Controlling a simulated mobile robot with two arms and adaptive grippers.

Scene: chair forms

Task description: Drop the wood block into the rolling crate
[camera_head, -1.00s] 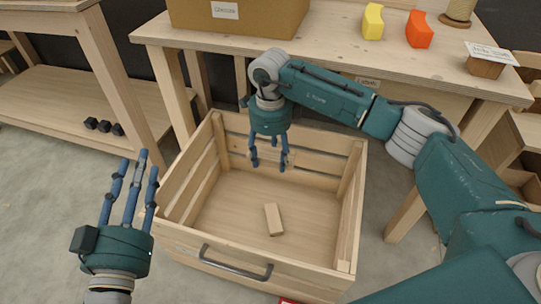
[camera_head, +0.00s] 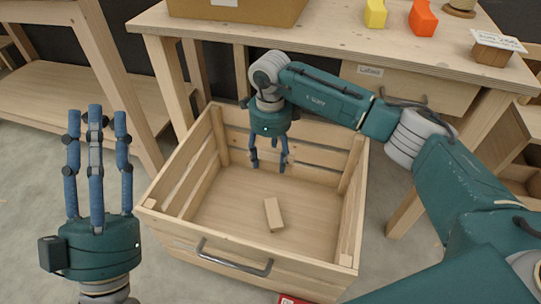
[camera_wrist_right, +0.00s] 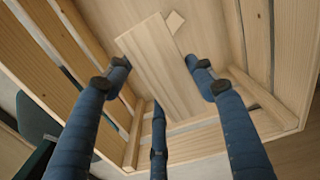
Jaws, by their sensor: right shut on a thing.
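The wooden rolling crate (camera_head: 160,212) stands on the floor in the middle of the head view, with slatted sides and a grey front handle. My right gripper (camera_head: 269,163) points down inside its back part. In the right wrist view, a pale wood block (camera_wrist_right: 160,70) lies between the fingers of the right gripper (camera_wrist_right: 158,90), shut on it; in the head view it hardly stands out from the slats. A small wood block (camera_head: 274,214) lies on the crate's bottom, also seen in the wrist view (camera_wrist_right: 174,22). My left gripper (camera_head: 97,125) is open and empty, fingers up, left of the crate.
A wooden workbench (camera_head: 330,48) stands behind the crate, bearing a cardboard box (camera_head: 240,12), a yellow piece (camera_head: 376,14), an orange piece (camera_head: 423,18) and a card holder (camera_head: 493,54). A wooden shelf (camera_head: 60,85) stands at the left. A red item (camera_head: 290,299) shows at the bottom edge.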

